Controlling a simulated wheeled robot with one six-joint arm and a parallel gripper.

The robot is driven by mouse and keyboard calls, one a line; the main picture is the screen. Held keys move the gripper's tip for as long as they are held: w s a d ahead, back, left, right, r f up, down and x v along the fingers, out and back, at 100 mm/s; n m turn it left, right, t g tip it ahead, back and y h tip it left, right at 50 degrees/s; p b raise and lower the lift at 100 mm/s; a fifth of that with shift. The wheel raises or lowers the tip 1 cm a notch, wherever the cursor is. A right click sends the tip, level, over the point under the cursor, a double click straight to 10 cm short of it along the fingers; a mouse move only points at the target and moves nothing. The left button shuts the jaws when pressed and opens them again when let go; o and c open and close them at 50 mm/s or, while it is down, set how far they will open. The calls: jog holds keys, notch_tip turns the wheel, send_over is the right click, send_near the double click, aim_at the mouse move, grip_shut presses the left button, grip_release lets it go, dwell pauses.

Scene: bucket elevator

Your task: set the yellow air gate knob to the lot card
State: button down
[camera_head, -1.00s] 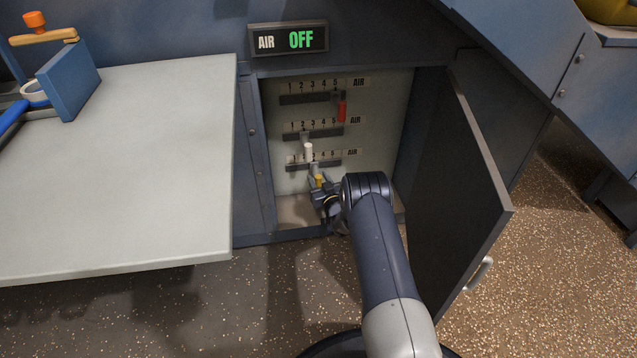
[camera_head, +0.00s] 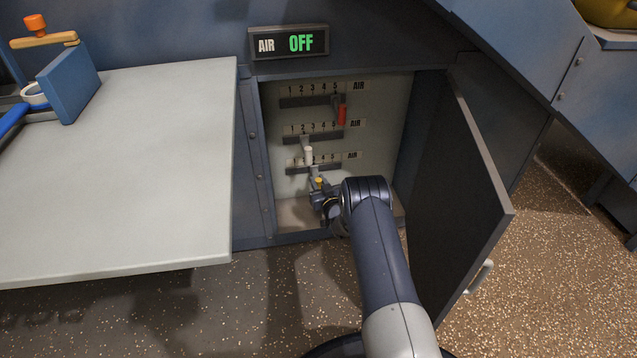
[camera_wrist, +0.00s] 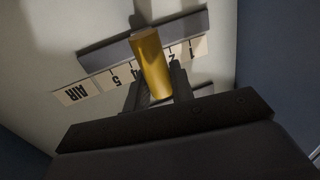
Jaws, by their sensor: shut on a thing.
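The yellow knob (camera_head: 318,181) is on the lowest slider track (camera_head: 314,169) inside the open cabinet. It also shows in the wrist view (camera_wrist: 152,62), where the scale appears upside down. There it covers the scale around 3, with 2 and 1 on one side and 4, 5 and AIR on the other. My gripper (camera_wrist: 158,88) has a finger on each side of the knob and is shut on it. In the head view my gripper (camera_head: 318,190) partly hides the knob. I see no lot card in these views.
A white knob (camera_head: 308,155) and a red knob (camera_head: 342,114) are on the tracks above. A display (camera_head: 290,42) reads AIR OFF. The open cabinet door (camera_head: 458,190) stands right of my arm. A pale tabletop (camera_head: 120,180) is at left.

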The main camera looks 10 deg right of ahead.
jog(key=d, duration=0.7)
jog(key=shift+d, duration=0.25)
jog(key=c, duration=1.3)
grip_release()
jog(key=shift+d, duration=0.15)
jog(key=s+p, duration=0.1)
jog(key=s, duration=0.2)
jog(key=s+d+p, duration=0.1)
jog(key=s+p, duration=0.1)
jog(key=s, duration=0.2)
jog(key=s+d+p, duration=0.1)
jog(key=s, duration=0.2)
jog(key=shift+s+f, duration=0.1)
jog(key=shift+s, duration=0.25)
